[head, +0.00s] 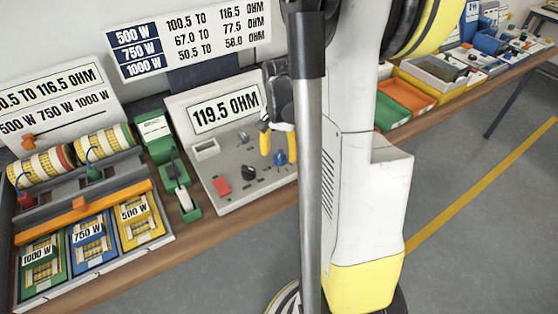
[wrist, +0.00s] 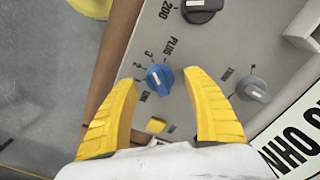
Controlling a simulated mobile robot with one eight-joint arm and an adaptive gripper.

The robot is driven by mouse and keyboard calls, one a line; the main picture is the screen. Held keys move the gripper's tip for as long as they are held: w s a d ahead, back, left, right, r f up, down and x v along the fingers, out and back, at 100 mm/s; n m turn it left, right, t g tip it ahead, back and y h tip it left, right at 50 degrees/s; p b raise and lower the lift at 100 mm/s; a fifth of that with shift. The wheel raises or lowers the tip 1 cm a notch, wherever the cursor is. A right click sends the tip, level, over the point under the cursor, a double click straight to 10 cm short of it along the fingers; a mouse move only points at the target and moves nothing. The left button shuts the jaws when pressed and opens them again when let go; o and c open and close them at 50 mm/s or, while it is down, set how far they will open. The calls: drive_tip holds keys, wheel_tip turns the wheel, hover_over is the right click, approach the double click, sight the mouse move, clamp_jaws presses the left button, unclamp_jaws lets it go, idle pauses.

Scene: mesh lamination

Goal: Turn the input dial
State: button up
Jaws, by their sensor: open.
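The blue dial (wrist: 159,77), beside small numbers and the word PLUG, sits on the grey meter panel (wrist: 215,55); I take it as the input dial. In the head view the dial (head: 280,157) is on the right of the sloped meter panel (head: 215,170). My gripper (wrist: 160,84) is open, with its yellow fingers apart on either side of the dial in the wrist view. In the head view my gripper (head: 278,142) is at the panel's right side, above the dial. I cannot tell whether either finger touches the dial.
The meter display (head: 224,109) reads 119.5 OHM. A black knob (wrist: 202,8), a grey knob (wrist: 254,89) and a yellow button (wrist: 155,125) are near the dial. A green clamp fixture (head: 180,180) stands left of the panel. The wooden bench edge (head: 235,223) runs along the front.

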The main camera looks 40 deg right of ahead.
drive_tip(key=shift+f, duration=0.95)
drive_tip(key=c, duration=1.2)
drive_tip(key=shift+c, duration=0.2)
